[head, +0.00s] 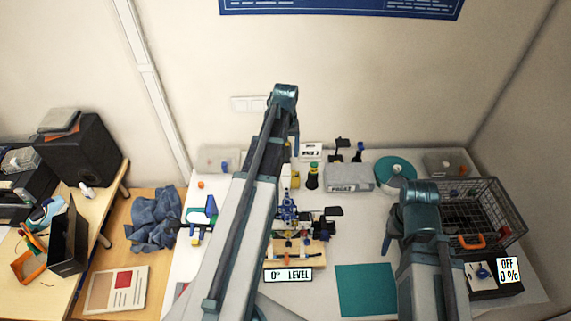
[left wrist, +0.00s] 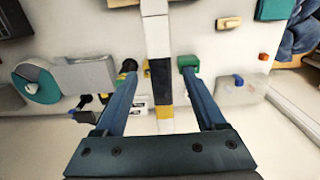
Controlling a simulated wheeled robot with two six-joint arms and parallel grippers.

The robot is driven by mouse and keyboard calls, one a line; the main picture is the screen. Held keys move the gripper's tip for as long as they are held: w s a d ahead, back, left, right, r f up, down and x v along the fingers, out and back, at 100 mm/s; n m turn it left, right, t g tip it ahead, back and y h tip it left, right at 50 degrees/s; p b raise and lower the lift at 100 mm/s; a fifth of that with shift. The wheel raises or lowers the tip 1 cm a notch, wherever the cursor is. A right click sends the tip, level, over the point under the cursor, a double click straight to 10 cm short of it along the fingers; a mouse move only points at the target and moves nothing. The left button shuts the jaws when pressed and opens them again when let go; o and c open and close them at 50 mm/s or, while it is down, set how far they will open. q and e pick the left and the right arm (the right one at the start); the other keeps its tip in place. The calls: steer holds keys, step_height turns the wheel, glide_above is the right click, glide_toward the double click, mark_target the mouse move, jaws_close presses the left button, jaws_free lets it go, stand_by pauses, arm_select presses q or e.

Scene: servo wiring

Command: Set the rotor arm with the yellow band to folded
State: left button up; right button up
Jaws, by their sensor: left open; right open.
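A long white beam with a yellow band (left wrist: 163,100) and a dark band beside it runs down the middle of the left wrist view, and I take it for the rotor arm. My left gripper (left wrist: 156,72) is open, with one blue finger on each side of the beam. I cannot tell whether either finger touches it. In the head view a white part with yellow (head: 292,183) shows beside my left arm, above a blue assembly (head: 287,205) on a wooden board (head: 312,255). My left arm hides part of this area. My right gripper (head: 387,243) is open and apart, over the table's right side.
A "0° LEVEL" display (head: 288,275) stands before the board. A grey box (head: 348,177), teal spool (head: 396,172) and green-topped bottle (head: 312,176) are behind. A wire basket (head: 488,205) and "OFF 0%" device (head: 509,270) are right. A teal mat (head: 365,290) lies clear in front.

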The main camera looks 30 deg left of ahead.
mark_target(286, 161)
arm_select(q)
steer(key=shift+f+b, duration=1)
steer(key=shift+f, duration=0.55)
arm_select(e)
step_height(286, 161, down, 3)
arm_select(q)
steer(key=shift+r, duration=0.1)
steer(key=shift+c, duration=0.3)
jaws_close()
